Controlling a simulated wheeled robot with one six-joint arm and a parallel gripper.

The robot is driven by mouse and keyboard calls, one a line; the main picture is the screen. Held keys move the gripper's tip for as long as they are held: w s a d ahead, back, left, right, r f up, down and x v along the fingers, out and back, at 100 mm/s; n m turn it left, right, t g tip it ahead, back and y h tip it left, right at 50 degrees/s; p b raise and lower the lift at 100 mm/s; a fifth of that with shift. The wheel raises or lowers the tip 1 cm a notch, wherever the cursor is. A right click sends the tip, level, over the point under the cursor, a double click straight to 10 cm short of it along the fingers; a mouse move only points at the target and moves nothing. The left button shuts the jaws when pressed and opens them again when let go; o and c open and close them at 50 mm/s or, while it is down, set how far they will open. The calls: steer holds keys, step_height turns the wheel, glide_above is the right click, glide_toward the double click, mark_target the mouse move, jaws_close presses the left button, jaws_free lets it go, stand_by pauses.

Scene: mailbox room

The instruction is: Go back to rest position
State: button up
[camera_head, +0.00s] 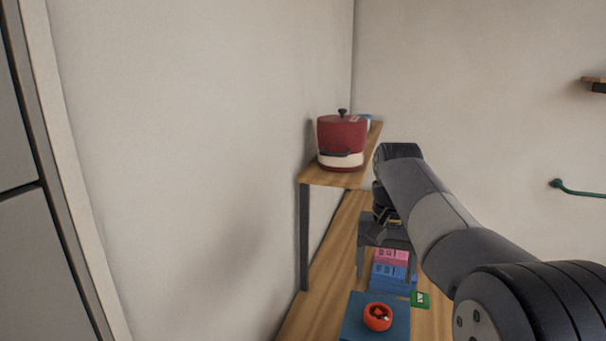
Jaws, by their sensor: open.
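My gripper (385,261) hangs at the end of my arm, right of the picture's middle, with its two fingers pointing down and apart. It is open, and I see nothing between the fingers. Pink boxes (391,256) and blue boxes (391,276) show below and partly behind the fingers. I cannot tell how far the fingertips are from them.
A red and cream pot (341,141) stands on a raised wooden shelf (318,176) left of my arm. A red-orange ring-shaped thing (378,317) sits on a blue mat (352,322). A green card (420,300) lies nearby. A green rail (580,191) is on the right wall.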

steer(key=shift+m+p, duration=0.85)
steer(key=shift+m, duration=7.75)
